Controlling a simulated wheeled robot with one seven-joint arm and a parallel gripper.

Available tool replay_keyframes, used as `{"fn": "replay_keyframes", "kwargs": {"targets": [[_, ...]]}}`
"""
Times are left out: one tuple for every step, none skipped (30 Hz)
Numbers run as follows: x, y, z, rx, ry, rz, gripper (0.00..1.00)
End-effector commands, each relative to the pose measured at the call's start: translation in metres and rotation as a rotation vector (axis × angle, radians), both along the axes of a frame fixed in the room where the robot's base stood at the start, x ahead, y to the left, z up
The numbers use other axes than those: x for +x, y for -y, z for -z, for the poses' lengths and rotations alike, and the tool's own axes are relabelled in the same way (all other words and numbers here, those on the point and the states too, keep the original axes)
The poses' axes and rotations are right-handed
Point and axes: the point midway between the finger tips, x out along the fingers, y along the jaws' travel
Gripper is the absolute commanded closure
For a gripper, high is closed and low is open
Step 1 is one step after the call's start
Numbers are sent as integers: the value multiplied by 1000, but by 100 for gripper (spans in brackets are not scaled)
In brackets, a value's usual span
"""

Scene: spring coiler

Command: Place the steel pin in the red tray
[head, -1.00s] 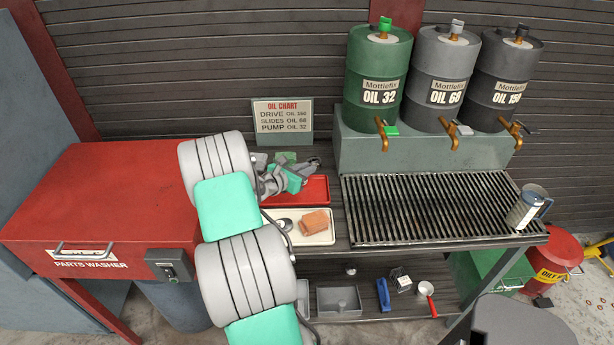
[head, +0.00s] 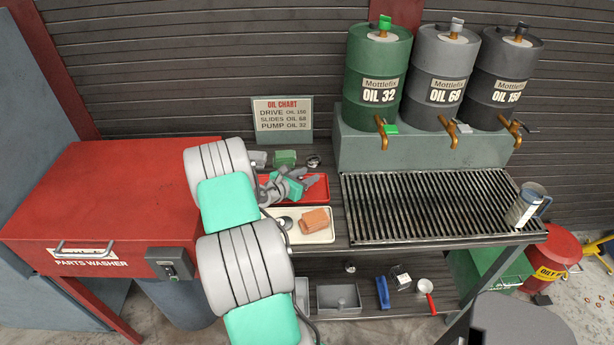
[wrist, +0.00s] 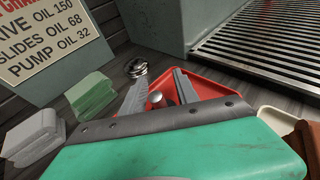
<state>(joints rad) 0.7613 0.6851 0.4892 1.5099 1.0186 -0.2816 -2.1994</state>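The red tray (head: 320,188) lies on the bench, left of the grate. It also shows in the wrist view (wrist: 210,88). My gripper (head: 302,178) is low over the tray, tilted, with its fingers pointing down and away. In the wrist view its two fingers (wrist: 160,88) are spread, with red tray showing between them. A small grey round-headed piece, which looks like the steel pin (wrist: 155,98), shows between the fingers, over or in the tray. A gap shows between it and the right finger. Its lower part is hidden by my gripper's body.
A cream tray (head: 328,238) with an orange-brown block (head: 314,220) sits in front of the red tray. A green block (head: 285,157), a grey block (head: 258,158) and a shiny round metal piece (head: 313,161) stand behind. The oil chart (head: 283,118) rises at the back; the grate (head: 430,205) is right.

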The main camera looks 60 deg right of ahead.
Motion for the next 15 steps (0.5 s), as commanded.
{"fn": "replay_keyframes", "kwargs": {"targets": [[0, 0, 0, 0, 0, 0, 64], [0, 0, -1, 0, 0, 0, 64], [0, 0, -3, 0, 0, 0, 64], [0, 0, -6, -1, 1, 0, 64], [1, -2, -6, 0, 0, -1, 64], [3, -7, -6, 1, 0, -2, 64], [5, -12, -7, 1, 0, -4, 64], [6, -17, -9, 1, 0, -5, 64], [9, -26, -12, 0, 0, -6, 64], [10, -33, -15, 0, 0, -6, 64], [13, -41, -17, 1, 1, -7, 64], [15, -51, -21, 0, 0, -6, 64], [16, -58, -24, 0, 0, -6, 64], [19, -66, -26, 0, 0, -7, 64], [20, -75, -30, 0, 0, -6, 64]]}}
